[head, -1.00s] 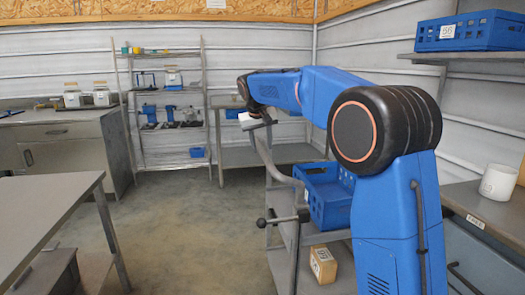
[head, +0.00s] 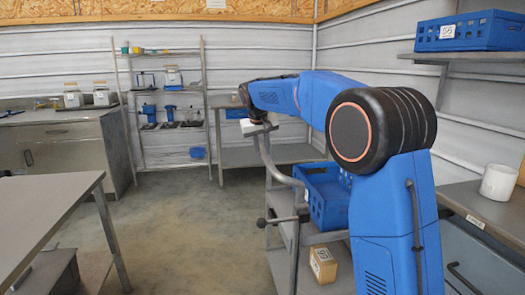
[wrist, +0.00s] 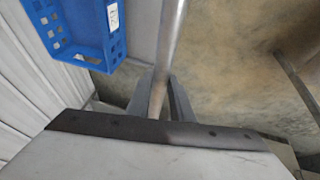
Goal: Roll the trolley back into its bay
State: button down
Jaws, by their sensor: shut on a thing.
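The grey metal trolley (head: 284,232) stands in front of me, right of the middle in the head view. Its bent tube handle (head: 273,165) rises at the far end. My gripper (head: 262,130) is at the upper part of this handle. In the wrist view the two dark fingers of my gripper (wrist: 160,88) stand on either side of the handle bar (wrist: 170,40), shut on it. A blue crate (head: 328,205) with a white label rides on the trolley's top. A small cardboard box (head: 322,264) sits on its lower shelf. My arm hides the trolley's right side.
A lever with a black knob (head: 262,222) sticks out left of the trolley. A steel table (head: 45,215) stands at left, a workbench (head: 278,154) behind, and a counter (head: 490,210) at right. The floor (head: 185,235) between table and trolley is clear.

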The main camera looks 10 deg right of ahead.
jog(key=d, duration=5)
jog(key=shift+d, duration=0.35)
jog(key=shift+r, duration=0.1)
jog(key=c, duration=1.6)
grip_release()
jog(key=shift+d, duration=0.2)
jog(key=shift+o, duration=0.2)
jog(key=shift+a, duration=0.1)
jog(key=v, duration=1.7)
jog(key=shift+s+r, duration=0.1)
jog(key=shift+r, duration=0.05)
